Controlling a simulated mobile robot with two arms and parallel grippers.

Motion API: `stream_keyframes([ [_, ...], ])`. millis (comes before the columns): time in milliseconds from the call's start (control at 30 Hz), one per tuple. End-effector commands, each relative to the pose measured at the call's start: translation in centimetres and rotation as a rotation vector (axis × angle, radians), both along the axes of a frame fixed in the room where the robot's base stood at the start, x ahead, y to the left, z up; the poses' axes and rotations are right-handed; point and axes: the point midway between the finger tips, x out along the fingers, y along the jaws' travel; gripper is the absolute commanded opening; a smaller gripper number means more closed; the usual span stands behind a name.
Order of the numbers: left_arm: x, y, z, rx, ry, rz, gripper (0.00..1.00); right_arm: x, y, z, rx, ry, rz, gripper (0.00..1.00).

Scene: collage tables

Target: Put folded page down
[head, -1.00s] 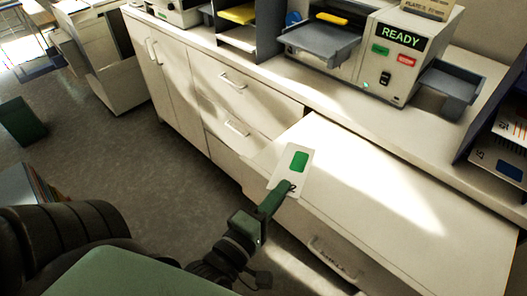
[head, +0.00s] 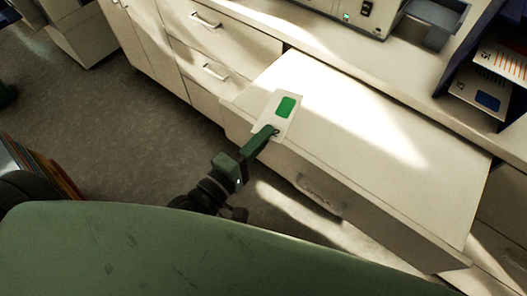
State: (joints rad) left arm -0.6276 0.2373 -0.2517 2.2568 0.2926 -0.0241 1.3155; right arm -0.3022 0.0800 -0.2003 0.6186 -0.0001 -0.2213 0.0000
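The folded page (head: 271,121) is a small white sheet with a green rectangle and a dark mark near its lower end. My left gripper (head: 268,133) is shut on the lower end of the page. The page appears over the front left edge of the pale pull-out surface (head: 370,150). I cannot tell whether it touches that surface. My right gripper is not in view.
The pull-out surface is bare and partly sunlit. Behind it runs a counter with a grey machine (head: 350,12) and its side tray (head: 436,22). A dark rack (head: 503,68) holds printed sheets at the right. Drawers (head: 215,60) stand at the left.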

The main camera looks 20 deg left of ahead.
Motion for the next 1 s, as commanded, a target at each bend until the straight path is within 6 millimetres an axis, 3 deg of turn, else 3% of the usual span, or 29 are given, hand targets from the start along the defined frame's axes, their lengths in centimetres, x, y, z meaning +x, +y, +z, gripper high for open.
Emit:
stream_keyframes([
  [100,0.0,0.0,-2.0,0.0,0.001,-0.001,0.0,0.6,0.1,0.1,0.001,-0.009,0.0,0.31],
  [267,0.0,0.0,-3.2,0.0,-0.001,0.0,0.0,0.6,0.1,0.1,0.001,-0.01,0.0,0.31],
  [500,0.0,0.0,-6.4,0.001,-0.001,0.0,0.0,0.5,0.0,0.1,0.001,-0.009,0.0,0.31],
  [933,0.0,0.0,-7.2,-0.001,-0.002,0.0,0.0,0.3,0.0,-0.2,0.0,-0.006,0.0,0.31],
  [1000,0.0,0.0,-7.1,-0.001,-0.002,0.0,0.18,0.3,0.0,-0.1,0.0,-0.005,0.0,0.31],
])
